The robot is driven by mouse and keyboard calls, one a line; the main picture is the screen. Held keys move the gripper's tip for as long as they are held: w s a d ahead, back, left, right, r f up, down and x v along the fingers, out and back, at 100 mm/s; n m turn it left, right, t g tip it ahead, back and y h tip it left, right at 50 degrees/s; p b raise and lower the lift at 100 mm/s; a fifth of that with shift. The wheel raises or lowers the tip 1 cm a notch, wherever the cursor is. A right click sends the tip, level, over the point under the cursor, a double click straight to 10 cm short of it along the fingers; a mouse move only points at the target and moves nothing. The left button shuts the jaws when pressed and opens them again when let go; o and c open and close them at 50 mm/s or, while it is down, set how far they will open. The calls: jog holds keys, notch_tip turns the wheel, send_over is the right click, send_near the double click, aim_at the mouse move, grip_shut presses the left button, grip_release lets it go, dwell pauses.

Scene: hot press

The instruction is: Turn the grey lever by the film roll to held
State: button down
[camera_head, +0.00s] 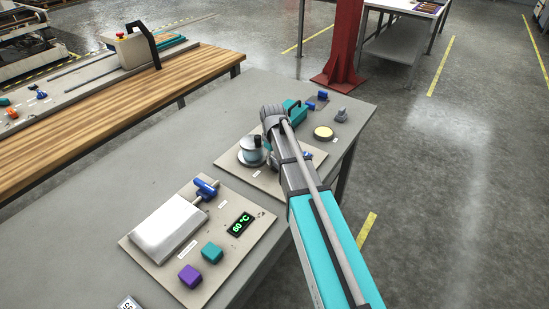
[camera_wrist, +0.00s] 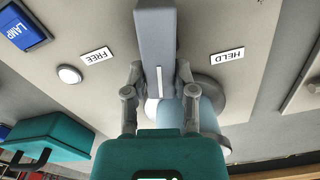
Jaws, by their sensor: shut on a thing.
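The grey lever (camera_wrist: 155,35) is a long bar with a white line, seen in the middle of the wrist view. It lies between a FREE label (camera_wrist: 97,55) on the left and a HELD label (camera_wrist: 227,54) on the right, pointing at neither. My gripper (camera_wrist: 158,80) is shut on the lever, one finger on each side. The film roll (camera_wrist: 208,112), pale blue with a grey round end, is partly hidden behind the right finger. It also shows in the head view (camera_head: 251,152), left of my arm. The lever and fingertips are hidden there.
A white round button (camera_wrist: 69,74), a blue LAMP switch (camera_wrist: 22,28) and a teal handled part (camera_wrist: 50,138) lie left in the wrist view. In the head view, a nearer panel has a silver plate (camera_head: 168,228) and a 60 °C display (camera_head: 240,223).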

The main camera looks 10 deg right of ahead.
jog(key=shift+s+a+n, duration=0.1)
jog(key=shift+a+n, duration=0.05)
jog(key=shift+n, duration=0.65)
jog(key=shift+s+a+n, duration=0.1)
jog(key=shift+n, duration=0.7)
jog(key=shift+c, duration=2.1)
grip_release()
jog(key=shift+m, duration=0.3)
